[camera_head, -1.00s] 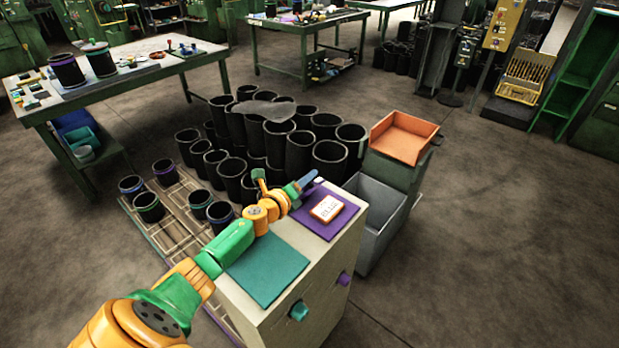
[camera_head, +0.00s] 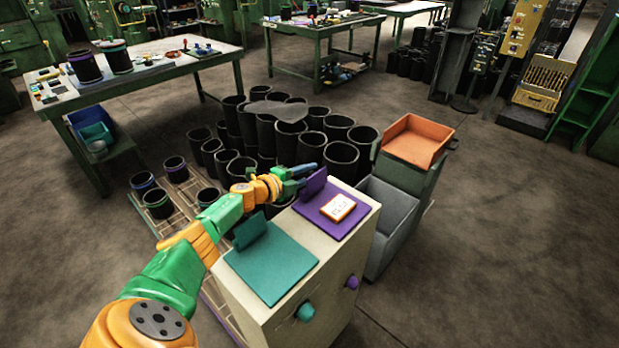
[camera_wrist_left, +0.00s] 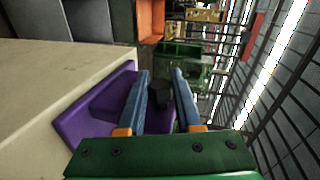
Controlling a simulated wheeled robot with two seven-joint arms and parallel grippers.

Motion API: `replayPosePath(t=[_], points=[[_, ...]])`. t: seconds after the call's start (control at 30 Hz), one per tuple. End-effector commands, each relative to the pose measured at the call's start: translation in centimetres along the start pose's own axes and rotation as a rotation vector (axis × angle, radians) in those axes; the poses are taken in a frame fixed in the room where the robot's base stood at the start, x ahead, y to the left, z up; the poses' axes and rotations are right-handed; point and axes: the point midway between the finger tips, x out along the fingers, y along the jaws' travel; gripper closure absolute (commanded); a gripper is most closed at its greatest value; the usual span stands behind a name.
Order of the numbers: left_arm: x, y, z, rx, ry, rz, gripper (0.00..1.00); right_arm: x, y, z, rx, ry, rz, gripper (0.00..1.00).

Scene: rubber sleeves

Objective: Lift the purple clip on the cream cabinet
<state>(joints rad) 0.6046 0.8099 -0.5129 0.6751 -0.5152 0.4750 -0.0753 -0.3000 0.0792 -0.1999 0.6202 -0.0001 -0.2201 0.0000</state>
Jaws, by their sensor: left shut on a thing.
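The cream cabinet (camera_head: 345,240) stands in the middle of the head view. On its top lies a purple mat (camera_head: 347,224), and the purple clip (camera_head: 314,184) stands up as a small plate at the mat's back left edge. My left gripper (camera_head: 300,172) reaches in from the left, with its blue fingers at the clip. In the left wrist view, purple material (camera_wrist_left: 110,100) runs up to the blue fingers (camera_wrist_left: 163,100). My left gripper is shut on the purple clip, whose held part is largely hidden. My right gripper is out of view.
A white-and-orange box (camera_head: 338,207) lies on the purple mat. A teal mat (camera_head: 271,262) with an upright teal clip (camera_head: 250,231) is nearer. Several black sleeves (camera_head: 290,140) crowd behind the cabinet. A grey bin (camera_head: 388,205) and orange tray (camera_head: 416,141) stand to the right.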

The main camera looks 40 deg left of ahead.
Motion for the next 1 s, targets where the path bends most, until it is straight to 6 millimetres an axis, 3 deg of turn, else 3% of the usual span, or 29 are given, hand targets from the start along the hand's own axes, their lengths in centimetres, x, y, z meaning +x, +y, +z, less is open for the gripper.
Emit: replayPosePath(t=[0.7, 0.73, 0.83, 1.0], points=[[0.05, 0.20, 0.22, -0.069, 0.020, 0.001, 1.00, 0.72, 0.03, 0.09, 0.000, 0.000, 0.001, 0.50], [0.05, 0.20, 0.22, -0.069, 0.020, 0.001, 0.64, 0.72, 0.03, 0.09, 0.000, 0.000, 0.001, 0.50], [0.05, 0.20, 0.22, -0.068, 0.019, 0.001, 0.37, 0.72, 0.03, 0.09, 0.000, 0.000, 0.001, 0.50], [0.05, 0.20, 0.23, -0.068, 0.019, 0.001, 0.36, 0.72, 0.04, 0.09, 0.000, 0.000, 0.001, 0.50]])
